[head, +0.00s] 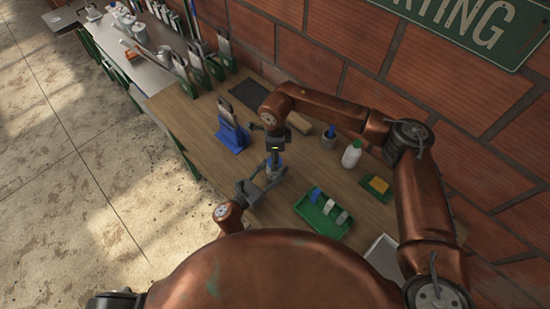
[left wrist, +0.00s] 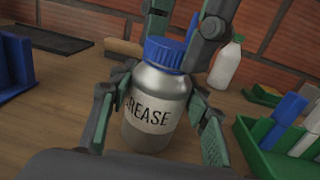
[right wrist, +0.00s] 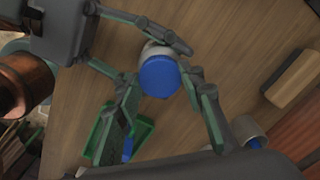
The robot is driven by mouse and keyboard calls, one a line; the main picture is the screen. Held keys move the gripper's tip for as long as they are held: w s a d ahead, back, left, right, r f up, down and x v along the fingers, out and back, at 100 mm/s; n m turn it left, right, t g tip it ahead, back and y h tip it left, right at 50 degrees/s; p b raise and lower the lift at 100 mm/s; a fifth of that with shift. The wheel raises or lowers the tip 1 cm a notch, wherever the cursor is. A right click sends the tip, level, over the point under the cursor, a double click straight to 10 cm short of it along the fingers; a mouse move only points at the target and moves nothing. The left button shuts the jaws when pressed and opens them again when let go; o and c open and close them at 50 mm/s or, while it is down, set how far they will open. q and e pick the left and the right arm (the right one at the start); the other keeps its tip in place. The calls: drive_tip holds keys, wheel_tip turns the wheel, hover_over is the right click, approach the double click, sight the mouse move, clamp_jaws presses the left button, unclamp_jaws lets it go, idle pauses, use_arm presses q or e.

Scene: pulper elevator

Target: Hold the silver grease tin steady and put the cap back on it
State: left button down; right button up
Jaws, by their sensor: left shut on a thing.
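The silver grease tin (left wrist: 155,105) stands upright on the wooden table, its label facing my left wrist camera. My left gripper (left wrist: 158,112) is shut on the tin's body, one finger on each side; it also shows in the head view (head: 268,178). The blue cap (left wrist: 165,52) sits on the tin's mouth and looks level; the right wrist view shows its top (right wrist: 159,77). My right gripper (right wrist: 163,78) comes from above with its fingers on either side of the cap. Whether its pads touch the cap is unclear. The tin's threads are hidden.
A green tray (head: 322,213) with several coloured pieces lies to the right. A white bottle (head: 351,155), a grey cup (head: 328,140) and a sponge dish (head: 377,186) stand behind it. A blue stand (head: 230,137) is at the left. A dark mat (head: 249,94) lies near the wall.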

drive_tip(key=c, duration=0.7)
drive_tip(key=o, duration=1.4)
drive_tip(key=shift+c, duration=0.2)
wheel_tip(320, 180, up, 12)
use_arm(q)
drive_tip(key=c, duration=1)
unclamp_jaws()
